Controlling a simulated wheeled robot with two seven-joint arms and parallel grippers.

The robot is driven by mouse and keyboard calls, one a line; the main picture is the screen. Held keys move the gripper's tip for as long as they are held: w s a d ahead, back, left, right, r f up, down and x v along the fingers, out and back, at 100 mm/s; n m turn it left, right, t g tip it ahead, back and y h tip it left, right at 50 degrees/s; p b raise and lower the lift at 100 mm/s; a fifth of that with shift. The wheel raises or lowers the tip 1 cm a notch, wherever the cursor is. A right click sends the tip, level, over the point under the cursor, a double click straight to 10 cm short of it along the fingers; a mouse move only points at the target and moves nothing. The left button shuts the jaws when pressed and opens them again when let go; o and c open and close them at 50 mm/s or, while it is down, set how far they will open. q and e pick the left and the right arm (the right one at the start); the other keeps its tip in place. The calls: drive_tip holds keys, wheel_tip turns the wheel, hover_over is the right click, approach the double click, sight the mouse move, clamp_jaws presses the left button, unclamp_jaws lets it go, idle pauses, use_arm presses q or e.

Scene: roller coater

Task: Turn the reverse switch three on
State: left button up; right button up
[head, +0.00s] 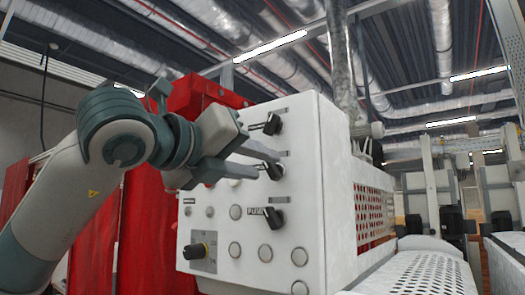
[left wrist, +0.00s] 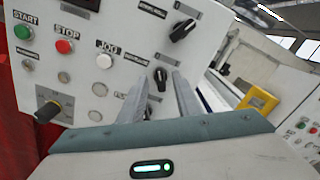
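A white control panel (head: 225,220) carries three black rotary switches in a column: the top switch (head: 272,124), the middle switch (head: 273,170) and the bottom switch (head: 274,217). Their labels are too small to read surely, so I cannot tell which is reverse switch three. My left gripper (head: 264,163) is at the middle switch, partly covering it. In the left wrist view the gripper is open, with the middle switch (left wrist: 160,77) between its fingertips; contact cannot be told. The top switch (left wrist: 182,30) is beyond the fingers. My right gripper is not in view.
A dark knob (head: 195,250) and several round buttons sit on the panel's left and lower parts. Green START (left wrist: 23,32) and red STOP (left wrist: 64,46) buttons show in the left wrist view. A perforated guard (head: 372,215) stands right of the panel; red curtains (head: 145,220) hang at left.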

use_arm(q)
drive_tip(key=shift+p+x, duration=0.35)
drive_tip(key=shift+x, duration=0.7)
drive_tip(key=shift+c, duration=0.2)
clamp_jaws()
